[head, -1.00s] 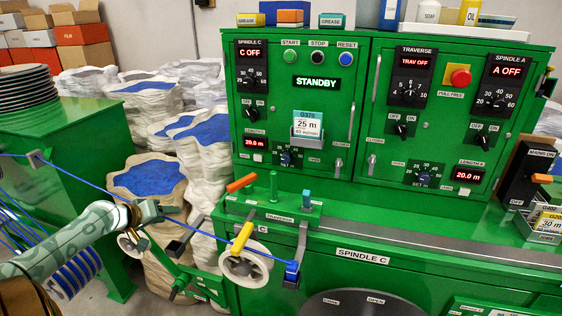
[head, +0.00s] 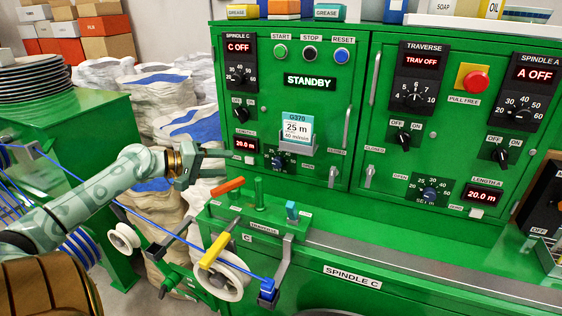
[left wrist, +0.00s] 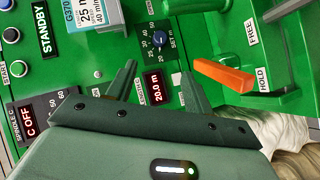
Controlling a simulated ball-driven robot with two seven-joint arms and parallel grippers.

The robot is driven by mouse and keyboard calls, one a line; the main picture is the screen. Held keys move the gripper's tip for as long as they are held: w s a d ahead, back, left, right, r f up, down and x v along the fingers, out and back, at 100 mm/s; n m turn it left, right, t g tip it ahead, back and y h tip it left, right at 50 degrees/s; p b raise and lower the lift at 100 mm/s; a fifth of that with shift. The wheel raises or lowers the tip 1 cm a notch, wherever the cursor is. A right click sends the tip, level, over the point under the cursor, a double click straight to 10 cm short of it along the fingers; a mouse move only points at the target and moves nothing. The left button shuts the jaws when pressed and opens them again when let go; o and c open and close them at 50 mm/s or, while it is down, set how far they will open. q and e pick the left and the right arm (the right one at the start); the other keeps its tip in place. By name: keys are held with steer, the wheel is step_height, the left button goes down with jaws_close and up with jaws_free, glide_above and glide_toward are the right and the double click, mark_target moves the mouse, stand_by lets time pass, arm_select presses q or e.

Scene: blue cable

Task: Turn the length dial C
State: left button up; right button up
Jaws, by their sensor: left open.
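The length dial C (head: 277,161) is a small blue knob on a dark scale at the lower part of the left green panel, partly hidden behind the card holder. In the left wrist view the dial (left wrist: 159,38) shows ahead of and between my fingers. The red length C display (head: 245,144) reads 20.0 m; it also shows between my fingers in the wrist view (left wrist: 157,88). My left gripper (head: 228,164) is open and empty, left of the dial and apart from it. My right gripper is in neither view.
A card (head: 297,128) reading G370, 25 m stands in a holder above the dial. An orange lever (head: 228,186) lies below my gripper. A blue cable (head: 150,218) runs to a white pulley (head: 222,272). The display (head: 309,82) reads STANDBY.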

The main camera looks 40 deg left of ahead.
arm_select(q)
steer(key=b, duration=0.4)
glide_toward(276, 163)
steer(key=b+x, duration=0.1)
steer(key=x, duration=0.2)
steer(key=b+x, duration=0.1)
steer(key=x, duration=0.3)
steer(key=shift+w+a+f, duration=0.1)
steer(key=shift+a+f, duration=0.05)
steer(key=shift+f, duration=0.1)
steer(key=shift+w+f, duration=0.1)
steer(key=shift+w, duration=0.25)
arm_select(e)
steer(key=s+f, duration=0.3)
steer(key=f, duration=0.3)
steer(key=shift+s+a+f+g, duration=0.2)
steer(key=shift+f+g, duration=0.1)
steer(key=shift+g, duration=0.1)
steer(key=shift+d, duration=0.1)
